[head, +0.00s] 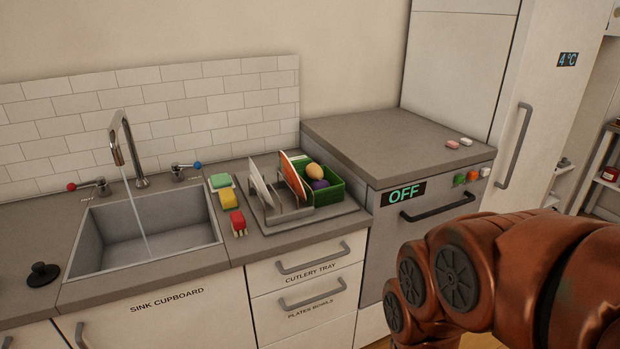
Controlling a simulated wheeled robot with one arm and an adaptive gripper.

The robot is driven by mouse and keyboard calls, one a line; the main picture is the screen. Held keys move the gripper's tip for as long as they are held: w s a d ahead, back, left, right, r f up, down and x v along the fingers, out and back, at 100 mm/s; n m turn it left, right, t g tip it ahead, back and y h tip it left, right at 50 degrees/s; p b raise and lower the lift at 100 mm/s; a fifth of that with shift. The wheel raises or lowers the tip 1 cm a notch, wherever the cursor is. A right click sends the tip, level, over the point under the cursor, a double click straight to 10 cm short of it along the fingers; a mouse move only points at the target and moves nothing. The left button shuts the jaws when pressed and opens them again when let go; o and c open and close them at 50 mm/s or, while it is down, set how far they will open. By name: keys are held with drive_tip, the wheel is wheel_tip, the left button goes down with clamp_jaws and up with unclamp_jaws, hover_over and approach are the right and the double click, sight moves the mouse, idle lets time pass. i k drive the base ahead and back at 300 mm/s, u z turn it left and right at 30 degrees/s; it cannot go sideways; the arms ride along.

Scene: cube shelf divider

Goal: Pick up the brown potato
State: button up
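A tan-brown, rounded item (315,170) that looks like the potato rests in a green basket (330,191) behind the dish rack. A dark purple rounded item (319,184) lies against it in the same basket. The lower part of the potato is hidden by the purple item and the basket. My reddish-brown arm fills the lower right of the head view, in front of the oven. My gripper is outside the view.
A dish rack (288,214) holds a white plate (260,182) and an orange plate (293,177) left of the basket. Green, yellow and red items stand between rack and sink (150,242); its tap is running. The raised oven top (385,135) is mostly clear.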

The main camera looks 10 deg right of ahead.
sight(314, 172)
drive_tip(key=u, duration=1.95)
drive_tip(key=i, duration=1.35)
drive_tip(key=z, duration=0.7)
